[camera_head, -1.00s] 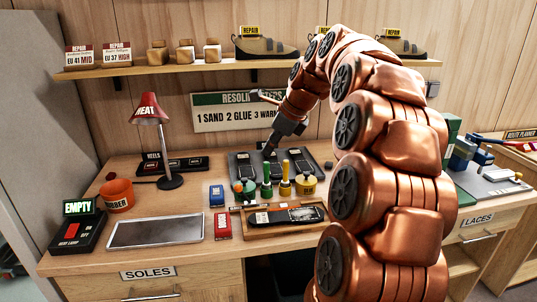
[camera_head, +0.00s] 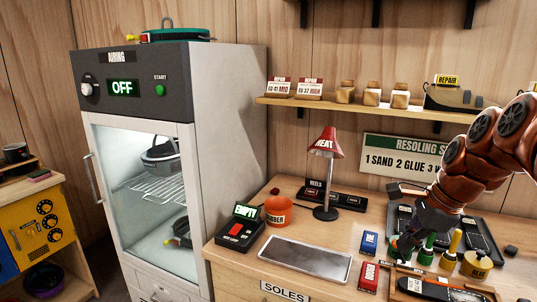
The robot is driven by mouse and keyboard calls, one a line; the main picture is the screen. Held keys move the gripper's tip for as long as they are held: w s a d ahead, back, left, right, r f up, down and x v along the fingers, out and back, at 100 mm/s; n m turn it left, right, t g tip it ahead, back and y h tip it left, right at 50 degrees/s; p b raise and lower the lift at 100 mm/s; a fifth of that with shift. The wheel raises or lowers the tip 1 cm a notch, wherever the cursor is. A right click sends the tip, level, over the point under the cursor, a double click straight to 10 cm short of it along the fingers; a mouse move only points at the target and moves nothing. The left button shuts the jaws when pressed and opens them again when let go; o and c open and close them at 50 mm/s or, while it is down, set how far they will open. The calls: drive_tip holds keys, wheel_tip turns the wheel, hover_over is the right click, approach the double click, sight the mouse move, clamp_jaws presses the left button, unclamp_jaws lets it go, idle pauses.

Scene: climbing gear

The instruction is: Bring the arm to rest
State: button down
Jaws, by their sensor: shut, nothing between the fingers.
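My copper-coloured arm (camera_head: 490,150) reaches in from the right edge of the head view. Its dark gripper (camera_head: 408,243) points down and left over the right part of the workbench, above the small bottles. The gripper is shut and empty. The fingertips overlap the green-topped bottle (camera_head: 426,252) in the picture, and I cannot tell whether they touch it. The arm hides part of the resoling sign (camera_head: 400,150) and part of the grey tray behind the bottles.
The workbench (camera_head: 235,262) holds a red heat lamp (camera_head: 327,143), an orange rubber pot (camera_head: 278,210), a grey plate (camera_head: 305,258) and a box reading EMPTY (camera_head: 242,232). A shelf (camera_head: 350,110) with shoes and blocks runs above. A tall airing cabinet (camera_head: 230,130) stands left.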

drive_tip(key=s+a+f+n+g+h+p, duration=0.1)
drive_tip(key=s+a+f+n, duration=0.2)
drive_tip(key=s+a+n, duration=0.3)
drive_tip(key=s+a+f+n+g+p, duration=0.1)
drive_tip(key=s+a+f+n+g, duration=0.1)
drive_tip(key=s+a+n, duration=0.45)
drive_tip(key=s+f+n+g, duration=0.1)
drive_tip(key=s+f+n, duration=0.2)
drive_tip(key=s, duration=0.4)
drive_tip(key=s+d+f+n+h+p, duration=0.1)
drive_tip(key=s+f+n, duration=0.2)
drive_tip(key=s, duration=0.5)
drive_tip(key=shift+n+g+h, duration=0.3)
drive_tip(key=shift+n+g, duration=0.1)
drive_tip(key=shift+n, duration=0.35)
